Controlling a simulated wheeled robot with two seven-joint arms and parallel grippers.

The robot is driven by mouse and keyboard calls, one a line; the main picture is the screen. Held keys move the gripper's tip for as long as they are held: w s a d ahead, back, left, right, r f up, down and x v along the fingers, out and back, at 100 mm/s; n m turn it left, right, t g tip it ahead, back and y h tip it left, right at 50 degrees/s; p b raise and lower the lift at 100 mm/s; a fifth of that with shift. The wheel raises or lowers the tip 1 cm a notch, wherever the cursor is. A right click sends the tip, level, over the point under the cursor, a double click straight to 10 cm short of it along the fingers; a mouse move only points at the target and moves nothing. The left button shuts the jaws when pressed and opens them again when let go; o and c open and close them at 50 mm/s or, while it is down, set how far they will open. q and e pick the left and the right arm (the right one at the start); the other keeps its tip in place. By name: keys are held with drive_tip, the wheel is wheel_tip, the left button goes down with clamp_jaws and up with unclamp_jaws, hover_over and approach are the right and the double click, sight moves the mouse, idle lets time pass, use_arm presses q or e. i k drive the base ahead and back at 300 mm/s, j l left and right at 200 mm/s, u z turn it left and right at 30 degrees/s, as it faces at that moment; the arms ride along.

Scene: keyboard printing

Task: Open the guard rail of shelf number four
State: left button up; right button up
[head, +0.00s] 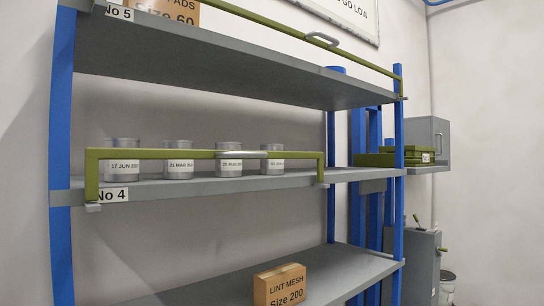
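Shelf number four (210,188) is the middle grey shelf, with a "No 4" label (112,195) at its left front. A grey handle (241,155) sits at the middle of the rail's top bar. Several lidded jars with date labels, such as one at the left (122,157), stand behind the rail. Neither of my grippers shows in the head view.
The "No 5" shelf (230,70) above has its own green rail (270,23) and a box (165,12). A "LINT MESH" box (280,287) sits on the shelf below. Blue posts (62,150) frame the rack. Grey cabinets (424,262) and a bin (447,288) stand at the right.

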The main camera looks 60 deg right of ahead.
sight(93, 155)
drive_tip(key=k+l, duration=0.1)
drive_tip(key=l, duration=0.45)
drive_tip(key=k+l, duration=0.1)
drive_tip(key=l, duration=1)
drive_tip(key=k+l, duration=0.15)
drive_tip(key=l, duration=0.4)
